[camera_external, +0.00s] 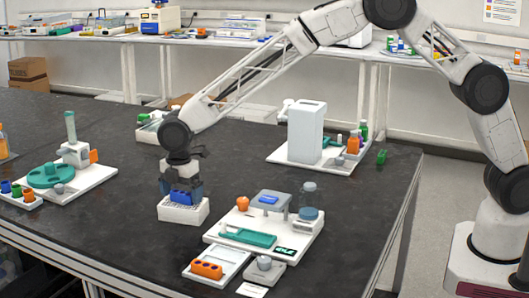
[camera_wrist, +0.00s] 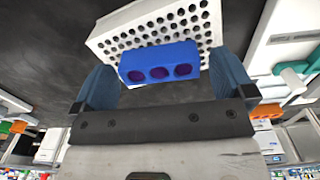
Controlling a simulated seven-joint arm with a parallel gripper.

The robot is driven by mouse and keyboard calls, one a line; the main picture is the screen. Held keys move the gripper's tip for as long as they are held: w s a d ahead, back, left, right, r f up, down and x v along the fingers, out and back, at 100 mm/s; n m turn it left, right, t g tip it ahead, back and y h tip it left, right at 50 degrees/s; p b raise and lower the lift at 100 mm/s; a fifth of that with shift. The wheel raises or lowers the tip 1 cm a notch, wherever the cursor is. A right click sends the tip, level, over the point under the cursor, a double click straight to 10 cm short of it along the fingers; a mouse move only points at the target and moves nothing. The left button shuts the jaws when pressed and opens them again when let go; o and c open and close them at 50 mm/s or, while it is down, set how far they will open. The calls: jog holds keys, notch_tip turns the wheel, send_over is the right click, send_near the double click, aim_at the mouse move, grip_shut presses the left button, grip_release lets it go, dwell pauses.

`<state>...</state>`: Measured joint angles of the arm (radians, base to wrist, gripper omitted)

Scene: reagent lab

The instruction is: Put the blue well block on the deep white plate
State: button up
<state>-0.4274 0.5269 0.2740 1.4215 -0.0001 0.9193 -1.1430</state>
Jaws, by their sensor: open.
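The blue well block (camera_external: 181,197) sits on top of the white plate (camera_external: 184,211), a thick white block with many small holes, which I take as the deep white plate. In the wrist view the blue block (camera_wrist: 160,63) shows three dark round wells and lies over the near edge of the perforated white plate (camera_wrist: 112,37). My gripper (camera_wrist: 164,82) is open, with one finger on each side of the blue block and a visible gap at each side. In the external view my gripper (camera_external: 182,182) points down over the block and partly hides it.
Right of the plate stands a white tray (camera_external: 225,251) with a scale-like device and a bottle (camera_external: 308,200). An orange block (camera_external: 207,268) lies in a smaller front tray. A green-disc device (camera_external: 50,176) is at left, a tall white machine (camera_external: 307,130) behind. Bare dark table surrounds the plate's left.

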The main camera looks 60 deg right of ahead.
aim_at(181, 193)
notch_tip(181, 193, up, 12)
dwell(0.7)
jog(key=shift+r, duration=0.1)
dwell(0.6)
jog(key=s+d+r+m, duration=0.3)
jog(key=s+d+r, duration=0.3)
jog(key=s+d, duration=0.25)
jog(key=s+d+r+m+t, duration=0.1)
jog(key=s+d+r+m, duration=0.3)
jog(key=s+d, duration=0.45)
jog(key=s+d+r+m, duration=0.2)
jog(key=s+d+r, duration=0.5)
jog(key=d, duration=0.2)
jog(key=s+d+f+m, duration=0.1)
jog(key=s+d+m, duration=0.2)
jog(key=s, duration=0.8)
jog(key=s+d+f+m+t, duration=0.1)
jog(key=s+d, duration=0.5)
jog(key=s, duration=0.6)
jog(key=s+d+f+m, duration=0.3)
jog(key=s+d+m, duration=0.2)
jog(key=s, duration=0.7)
jog(key=shift+d+t, duration=0.3)
jog(key=shift+d, duration=0.05)
